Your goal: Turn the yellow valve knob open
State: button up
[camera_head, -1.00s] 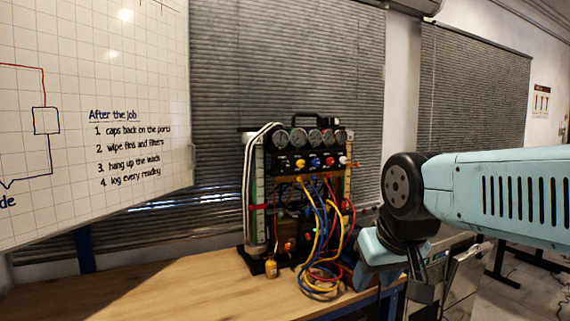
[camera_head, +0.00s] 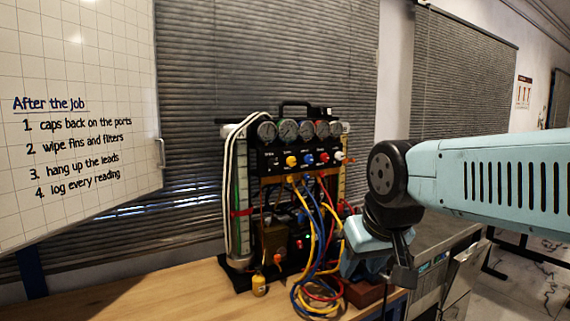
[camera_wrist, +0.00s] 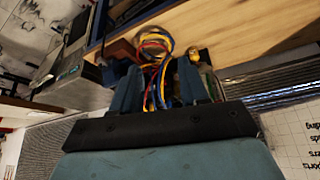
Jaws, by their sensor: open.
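The yellow valve knob (camera_head: 291,161) is on the black panel of the gauge rig (camera_head: 265,160), below the row of round gauges. The wrist view is upside down and shows hoses between the fingers; I cannot make out the knob there.
Yellow, blue and red hoses (camera_head: 312,250) hang in front of the rig onto the wooden bench (camera_head: 160,295). A small yellow bottle (camera_head: 258,286) stands at its foot. A reddish-brown block (camera_head: 366,293) lies at right. The bench's left part is clear. A whiteboard (camera_head: 80,60) stands left.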

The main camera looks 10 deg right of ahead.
jog(key=shift+o, duration=0.8)
jog(key=shift+w+d, duration=0.1)
jog(key=shift+w, duration=0.05)
jog(key=shift+o, duration=0.6)
jog(key=w+d+r+n+t+h, duration=0.1)
jog(key=w+d+r+t, duration=0.2)
jog(key=w, duration=0.6)
jog(key=w+d+r+n+t+h, duration=0.1)
jog(key=w+d+r+n+t, duration=0.1)
jog(key=w, duration=0.8)
jog(key=shift+d+r+t, duration=0.4)
jog(key=shift+d, duration=0.1)
jog(key=n+t+y, duration=0.6)
jog(key=n+y, duration=0.2)
jog(key=n, duration=0.2)
send_near(293, 163)
jog(key=x, duration=1)
jog(key=shift+r, duration=0.15)
jog(key=shift+c, duration=0.2)
jog(key=c, duration=1)
jog(key=shift+a, duration=0.1)
